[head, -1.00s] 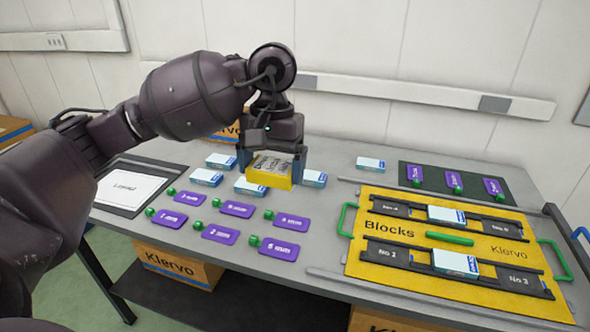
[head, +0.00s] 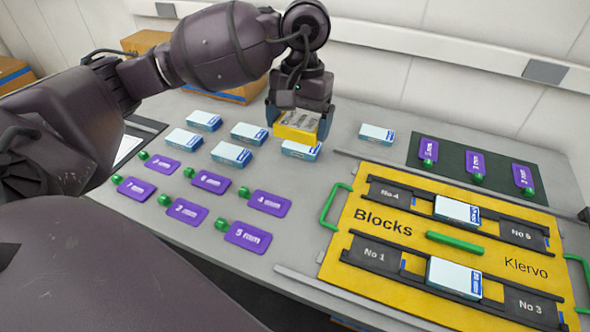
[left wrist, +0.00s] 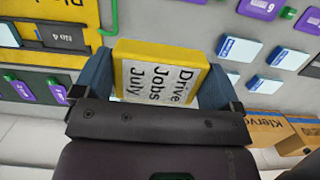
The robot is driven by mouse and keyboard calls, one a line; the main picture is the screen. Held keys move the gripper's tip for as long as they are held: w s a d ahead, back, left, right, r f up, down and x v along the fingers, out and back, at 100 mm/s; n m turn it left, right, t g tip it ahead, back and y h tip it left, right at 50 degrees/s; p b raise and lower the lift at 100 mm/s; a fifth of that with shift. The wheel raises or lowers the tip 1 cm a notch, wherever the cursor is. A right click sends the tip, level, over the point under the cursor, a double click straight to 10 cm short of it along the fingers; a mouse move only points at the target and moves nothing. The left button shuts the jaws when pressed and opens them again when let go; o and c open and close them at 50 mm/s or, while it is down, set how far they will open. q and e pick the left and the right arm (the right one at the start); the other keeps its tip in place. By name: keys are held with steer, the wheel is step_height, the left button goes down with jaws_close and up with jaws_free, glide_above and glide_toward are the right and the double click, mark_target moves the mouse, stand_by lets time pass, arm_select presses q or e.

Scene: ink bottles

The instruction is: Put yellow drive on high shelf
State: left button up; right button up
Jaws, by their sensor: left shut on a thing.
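The yellow drive (head: 296,129) is a small yellow box with a pale label on top. My left gripper (head: 299,118) is shut on it and holds it over the back middle of the table (head: 330,205). In the left wrist view the drive (left wrist: 120,60) sits between the two blue fingers of the left gripper (left wrist: 158,80), and its label reads "Drive Jobs July". The high shelf cannot be made out in these frames. My right gripper is not in view.
Several blue-white boxes (head: 231,153) stand below and left of the drive, with one under it. Purple tags (head: 184,211) lie in front. A yellow "Blocks" board (head: 400,240) with green handles fills the right. Cardboard boxes (head: 143,43) stand behind the table.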

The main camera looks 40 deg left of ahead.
mark_target(297, 190)
arm_select(q)
step_height(297, 190, down, 15)
steer(key=shift+f+b, duration=0.15)
steer(key=shift+b, duration=0.7)
steer(key=o, duration=0.7)
steer(key=shift+w, duration=0.1)
